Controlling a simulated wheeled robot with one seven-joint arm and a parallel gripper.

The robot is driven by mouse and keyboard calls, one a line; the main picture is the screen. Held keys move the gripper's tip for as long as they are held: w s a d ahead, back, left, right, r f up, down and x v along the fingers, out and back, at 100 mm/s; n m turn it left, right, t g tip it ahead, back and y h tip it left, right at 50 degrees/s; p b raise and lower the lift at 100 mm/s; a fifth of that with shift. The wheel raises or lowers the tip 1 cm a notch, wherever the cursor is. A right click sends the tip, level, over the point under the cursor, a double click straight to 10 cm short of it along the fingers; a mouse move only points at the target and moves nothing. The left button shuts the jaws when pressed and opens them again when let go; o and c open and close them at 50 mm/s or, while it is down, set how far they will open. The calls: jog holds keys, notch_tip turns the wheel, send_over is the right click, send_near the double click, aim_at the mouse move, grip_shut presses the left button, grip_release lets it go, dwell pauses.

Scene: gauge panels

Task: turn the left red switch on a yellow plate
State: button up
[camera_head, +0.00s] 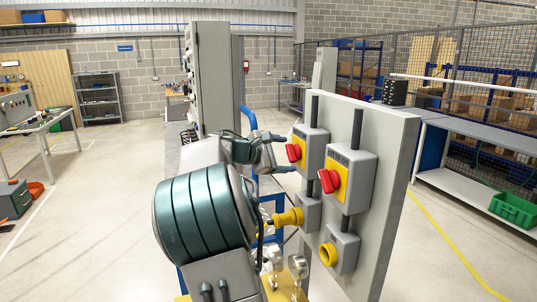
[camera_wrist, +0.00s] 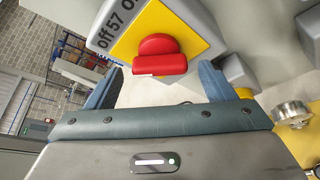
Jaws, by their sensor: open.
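The left red switch (camera_head: 294,152) sits on a yellow plate (camera_head: 299,137) on a grey box, on the upright grey panel (camera_head: 385,150). A matching right red switch (camera_head: 329,181) is on its own yellow plate beside it. My gripper (camera_head: 283,152) is open, its fingers pointing at the left switch. In the wrist view a red switch (camera_wrist: 158,57) on a yellow plate (camera_wrist: 190,38) shows just ahead of my open gripper (camera_wrist: 159,86), lined up between the fingertips. I cannot tell whether a finger touches it. The plate's box bears the lettering "Off 57".
Below the switches, yellow round fittings (camera_head: 328,254) stick out of grey boxes. Round metal gauges (camera_head: 298,266) stand low, near my arm. A tall grey cabinet (camera_head: 213,75) is behind. A workbench (camera_head: 470,155) with a green crate (camera_head: 514,208) stands right. The floor at left is mostly open.

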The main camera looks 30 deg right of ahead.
jog(key=b+v, duration=0.3)
jog(key=v, duration=1)
